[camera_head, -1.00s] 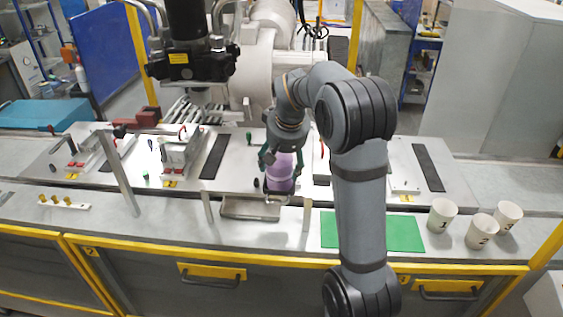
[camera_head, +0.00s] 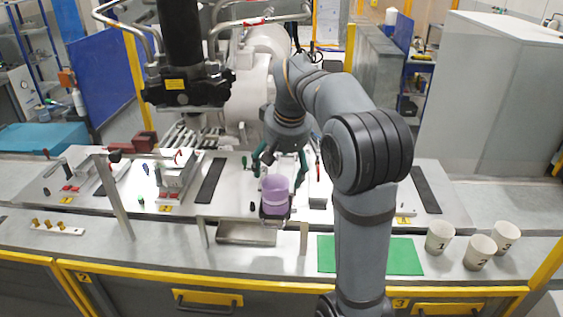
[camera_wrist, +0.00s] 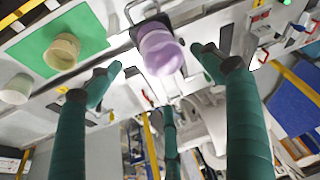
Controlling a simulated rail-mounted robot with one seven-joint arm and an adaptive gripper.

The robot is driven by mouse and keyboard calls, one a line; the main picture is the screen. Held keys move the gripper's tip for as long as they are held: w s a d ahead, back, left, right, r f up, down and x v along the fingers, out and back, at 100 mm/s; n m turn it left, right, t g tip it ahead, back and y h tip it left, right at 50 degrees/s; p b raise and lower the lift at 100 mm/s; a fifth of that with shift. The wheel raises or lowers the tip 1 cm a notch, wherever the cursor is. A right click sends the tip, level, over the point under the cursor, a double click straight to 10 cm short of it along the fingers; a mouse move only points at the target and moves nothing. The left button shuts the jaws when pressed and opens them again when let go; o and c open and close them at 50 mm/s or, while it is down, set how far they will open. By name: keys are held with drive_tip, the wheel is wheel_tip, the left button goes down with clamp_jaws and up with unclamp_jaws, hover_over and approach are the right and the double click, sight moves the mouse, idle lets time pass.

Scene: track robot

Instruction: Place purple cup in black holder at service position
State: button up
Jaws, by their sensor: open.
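The purple cup (camera_head: 275,186) stands upright in the black holder (camera_head: 276,216) at the front middle of the bench. In the wrist view the cup (camera_wrist: 162,50) sits in the dark holder ring (camera_wrist: 150,20), beyond the fingertips. My gripper (camera_head: 278,164) is above and behind the cup, with its green fingers spread wide to both sides. In the wrist view my gripper (camera_wrist: 155,68) is open, with clear gaps between the fingers and the cup. The lower part of the cup is hidden by the holder in the head view.
A green mat (camera_head: 405,256) lies right of the holder, partly behind my arm; the wrist view shows a beige cup (camera_wrist: 62,50) on it. White cups (camera_head: 439,238) stand at the right. A metal tray (camera_head: 246,233) and upright posts (camera_head: 304,238) are near the holder.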

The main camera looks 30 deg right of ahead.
sight(277, 177)
drive_tip(key=shift+v, duration=1.4)
drive_tip(key=shift+f, duration=0.1)
drive_tip(key=x, duration=1.2)
drive_tip(key=shift+w+f, duration=0.1)
drive_tip(key=shift+f, duration=0.1)
drive_tip(key=shift+r, duration=1.7)
drive_tip(key=shift+f, duration=0.1)
